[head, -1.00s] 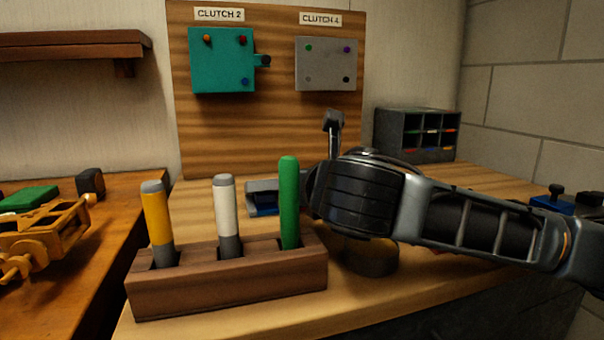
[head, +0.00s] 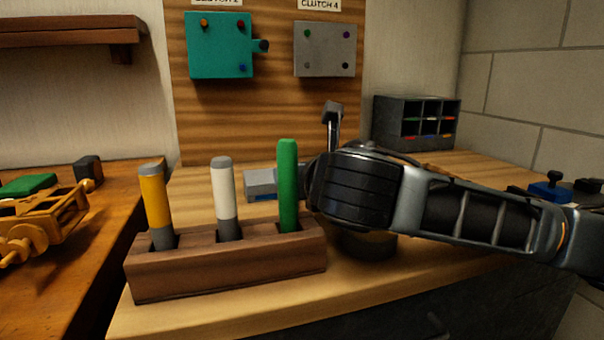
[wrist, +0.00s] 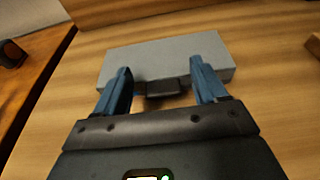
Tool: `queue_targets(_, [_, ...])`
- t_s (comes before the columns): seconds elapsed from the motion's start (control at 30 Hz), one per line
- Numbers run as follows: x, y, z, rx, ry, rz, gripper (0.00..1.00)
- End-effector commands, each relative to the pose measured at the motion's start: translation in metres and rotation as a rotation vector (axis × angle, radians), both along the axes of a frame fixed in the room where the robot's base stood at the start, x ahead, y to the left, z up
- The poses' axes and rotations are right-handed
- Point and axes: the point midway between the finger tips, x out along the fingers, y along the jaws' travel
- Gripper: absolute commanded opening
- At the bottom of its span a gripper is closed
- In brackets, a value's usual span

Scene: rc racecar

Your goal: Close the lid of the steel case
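The steel case (wrist: 165,55) is a flat grey box on the wooden bench. In the wrist view its top looks like one smooth, level surface, with a dark latch or handle (wrist: 168,89) at the near edge.
A wooden block (head: 230,262) with yellow, white and green markers stands in front. A dark organizer (head: 415,123) is behind right. Teal (head: 219,45) and grey (head: 324,49) boxes hang on the back panel. A blue object (head: 550,188) lies right, beside my arm.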

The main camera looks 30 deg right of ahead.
Motion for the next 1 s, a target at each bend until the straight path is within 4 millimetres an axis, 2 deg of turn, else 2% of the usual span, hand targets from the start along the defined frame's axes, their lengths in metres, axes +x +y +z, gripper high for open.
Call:
queue_targets(0.3, [-0.004, 0.001, 0.003, -0.001, -0.004, 0.001, 0.72])
queue_targets(0.7, [-0.06, 0.012, 0.018, 0.0, -0.003, 0.002, 0.72])
queue_targets(0.83, [-0.07, 0.014, 0.02, 0.0, -0.002, 0.0, 0.72])
queue_targets(1.0, [-0.074, 0.015, 0.021, 0.0, -0.002, 0.0, 0.72])
